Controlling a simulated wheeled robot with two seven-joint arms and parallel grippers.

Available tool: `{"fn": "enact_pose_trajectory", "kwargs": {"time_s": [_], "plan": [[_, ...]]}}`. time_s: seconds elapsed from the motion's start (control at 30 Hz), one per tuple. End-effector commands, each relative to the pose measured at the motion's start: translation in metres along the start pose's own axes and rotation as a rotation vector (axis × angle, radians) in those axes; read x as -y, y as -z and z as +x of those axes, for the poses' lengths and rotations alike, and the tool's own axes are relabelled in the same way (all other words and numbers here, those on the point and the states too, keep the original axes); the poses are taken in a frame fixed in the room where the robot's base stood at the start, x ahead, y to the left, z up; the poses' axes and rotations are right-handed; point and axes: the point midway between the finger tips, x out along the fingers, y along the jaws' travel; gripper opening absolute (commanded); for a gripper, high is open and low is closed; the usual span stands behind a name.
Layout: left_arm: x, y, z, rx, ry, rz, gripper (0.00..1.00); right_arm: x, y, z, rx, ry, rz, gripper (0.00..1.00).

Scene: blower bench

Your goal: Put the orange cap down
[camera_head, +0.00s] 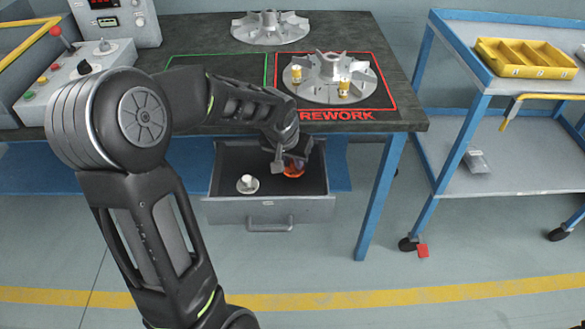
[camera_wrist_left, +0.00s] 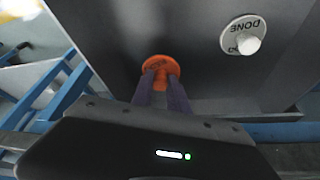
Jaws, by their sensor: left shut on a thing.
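The orange cap (camera_wrist_left: 161,66) is a round disc with dark lettering, partly covered by the fingers. In the head view the orange cap (camera_head: 294,169) is inside the open drawer (camera_head: 268,208), toward its right side. My left gripper (camera_wrist_left: 165,82) is shut on the orange cap, reaching into the drawer from above; in the head view the left gripper (camera_head: 290,163) partly hides the cap. I cannot tell whether the cap touches the drawer floor. My right gripper is in neither view.
A white cap marked DONE (camera_wrist_left: 243,36) lies in the drawer, left of the orange one in the head view (camera_head: 247,184). The bench (camera_head: 405,122) above carries a finned wheel (camera_head: 330,78) on the red REWORK area. A blue cart (camera_head: 465,180) stands right.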

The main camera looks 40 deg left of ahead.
Motion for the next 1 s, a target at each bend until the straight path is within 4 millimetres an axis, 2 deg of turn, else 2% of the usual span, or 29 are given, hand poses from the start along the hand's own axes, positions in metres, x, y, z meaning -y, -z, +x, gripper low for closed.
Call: {"fn": "enact_pose_trajectory", "kwargs": {"time_s": [0.03, 0.17, 0.6, 0.63, 0.87, 1.0], "plan": [[0.000, -0.005, 0.011, 0.004, 0.001, 0.000, 0.00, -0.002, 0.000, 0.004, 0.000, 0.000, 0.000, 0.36], [0.000, -0.011, 0.025, 0.003, 0.001, 0.000, 0.00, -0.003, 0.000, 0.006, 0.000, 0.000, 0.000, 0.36], [0.000, -0.013, 0.031, 0.000, 0.000, 0.000, 0.00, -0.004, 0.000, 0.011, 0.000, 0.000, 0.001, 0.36], [0.000, -0.012, 0.029, 0.000, 0.000, 0.000, 0.21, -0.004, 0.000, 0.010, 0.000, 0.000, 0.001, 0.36], [0.000, -0.012, 0.029, 0.001, 0.000, 0.000, 0.40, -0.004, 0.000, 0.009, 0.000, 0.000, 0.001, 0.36], [0.000, -0.012, 0.029, 0.001, 0.000, 0.000, 0.42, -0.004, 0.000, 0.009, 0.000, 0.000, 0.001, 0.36]]}}
